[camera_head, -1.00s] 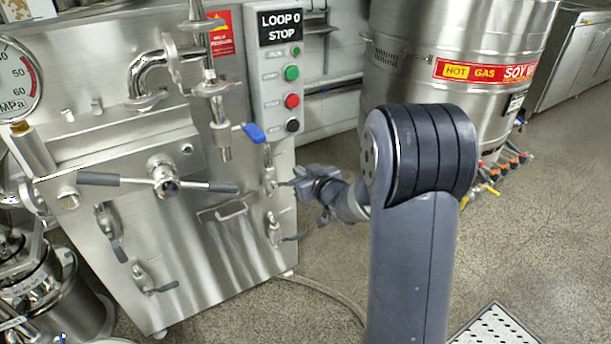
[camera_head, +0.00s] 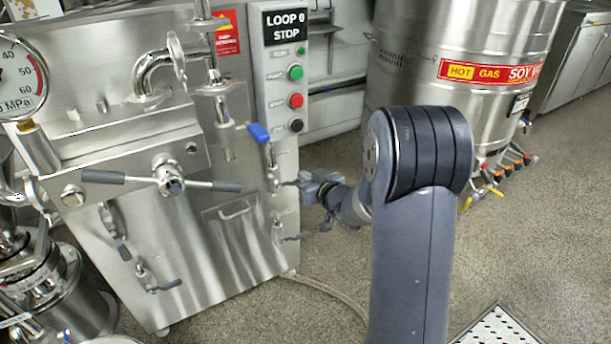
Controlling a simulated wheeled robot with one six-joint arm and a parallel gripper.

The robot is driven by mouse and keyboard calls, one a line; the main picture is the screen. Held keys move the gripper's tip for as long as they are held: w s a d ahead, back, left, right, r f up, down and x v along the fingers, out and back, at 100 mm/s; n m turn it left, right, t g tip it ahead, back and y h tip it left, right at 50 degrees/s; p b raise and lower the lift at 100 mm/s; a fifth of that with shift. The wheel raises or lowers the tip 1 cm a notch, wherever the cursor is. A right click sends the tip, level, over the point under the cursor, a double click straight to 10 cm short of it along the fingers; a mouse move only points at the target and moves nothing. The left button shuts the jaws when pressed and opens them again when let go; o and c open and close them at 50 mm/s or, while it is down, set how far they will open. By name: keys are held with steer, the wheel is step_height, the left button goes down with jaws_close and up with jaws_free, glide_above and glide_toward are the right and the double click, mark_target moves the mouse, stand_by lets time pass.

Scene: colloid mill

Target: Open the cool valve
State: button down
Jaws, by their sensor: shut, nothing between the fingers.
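The steel colloid mill cabinet (camera_head: 180,235) carries several small valves on its front. An upper right valve (camera_head: 273,172) and a lower right valve (camera_head: 278,228) have dark lever handles pointing right. Two more sit lower left, an upper one (camera_head: 113,230) with its lever hanging down and a lower one (camera_head: 148,280) with its lever pointing right. No readable label shows which is the cool valve. My gripper (camera_head: 303,187) is shut, close to the right end of the upper right valve's lever. I cannot tell whether it touches the lever. My arm hides part of the floor behind.
A blue-handled valve (camera_head: 257,133) hangs above the upper right valve. A control panel with buttons (camera_head: 293,98) rises behind it. A two-armed handle (camera_head: 168,183) juts from the front. A large steel tank (camera_head: 450,90) stands at the back right. A hose (camera_head: 335,292) lies on open floor.

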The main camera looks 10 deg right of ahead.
steer(key=shift+d+f+m+p, duration=0.1)
steer(key=shift+f+m+p, duration=0.15)
steer(key=shift+p, duration=0.3)
steer(key=s+a+f+m+y+p, duration=0.1)
steer(key=a+f+m+y+p, duration=0.2)
steer(key=f+m, duration=0.5)
steer(key=m+y+p, duration=0.1)
steer(key=m, duration=0.4)
steer(key=shift+a+f+t+y+p, duration=0.2)
steer(key=shift+t+y+p, duration=0.1)
steer(key=shift+y, duration=0.1)
steer(key=shift+a, duration=0.1)
stand_by(0.6)
